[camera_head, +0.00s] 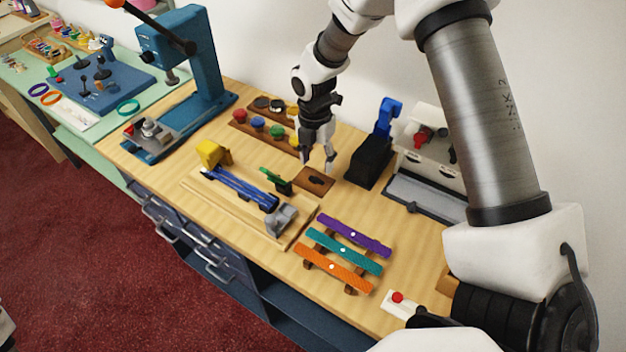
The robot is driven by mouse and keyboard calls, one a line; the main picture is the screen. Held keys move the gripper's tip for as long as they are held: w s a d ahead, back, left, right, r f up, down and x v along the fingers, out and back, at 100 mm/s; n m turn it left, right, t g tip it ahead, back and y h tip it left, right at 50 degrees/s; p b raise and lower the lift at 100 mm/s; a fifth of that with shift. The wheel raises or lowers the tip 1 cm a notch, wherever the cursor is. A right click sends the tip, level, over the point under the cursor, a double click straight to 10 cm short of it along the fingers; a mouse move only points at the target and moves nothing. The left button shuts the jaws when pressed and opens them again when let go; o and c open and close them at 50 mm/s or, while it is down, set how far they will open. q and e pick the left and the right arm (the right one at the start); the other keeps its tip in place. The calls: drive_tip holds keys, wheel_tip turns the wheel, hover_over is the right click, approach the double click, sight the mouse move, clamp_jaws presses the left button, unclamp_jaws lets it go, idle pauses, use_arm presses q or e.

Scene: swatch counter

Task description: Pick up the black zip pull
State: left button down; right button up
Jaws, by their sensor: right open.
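A small black piece, which looks like the black zip pull (316,181), lies on a small brown square pad (304,186) on the wooden counter. Its fine shape is too small to tell. My right gripper (317,166) points down just above and behind the pad, with its fingers apart and nothing seen between them. I cannot tell whether a fingertip touches the pad. My left gripper is not in view.
A black block with a blue top (368,160) stands close right of the pad. A rack of coloured knobs (257,124) lies behind left. A wooden board with a blue strap (240,188) and coloured strips (343,250) lie in front. A blue press (185,50) stands at left.

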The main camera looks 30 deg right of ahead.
sight(313, 181)
drive_tip(key=shift+w+d+f+m+t, duration=0.2)
drive_tip(key=shift+w+d+f, duration=0.1)
drive_tip(key=shift+w, duration=0.2)
drive_tip(key=shift+w+d+f+m+t, duration=0.1)
drive_tip(key=shift+w+d+f+m, duration=0.15)
drive_tip(key=shift+w, duration=0.2)
drive_tip(key=f+p, duration=0.1)
drive_tip(key=a+f+p, duration=0.1)
drive_tip(key=f, duration=0.1)
drive_tip(key=shift+a+f, duration=0.15)
drive_tip(key=shift+f, duration=0.05)
wheel_tip(313, 181, down, 3)
drive_tip(key=shift+r+p, duration=0.2)
drive_tip(key=shift+p, duration=0.15)
drive_tip(key=shift+d+f, duration=0.1)
drive_tip(key=shift+d, duration=0.2)
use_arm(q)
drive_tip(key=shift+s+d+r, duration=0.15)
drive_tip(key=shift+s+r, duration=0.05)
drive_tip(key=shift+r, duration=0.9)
use_arm(e)
drive_tip(key=shift+a, duration=0.15)
drive_tip(key=c, duration=0.8)
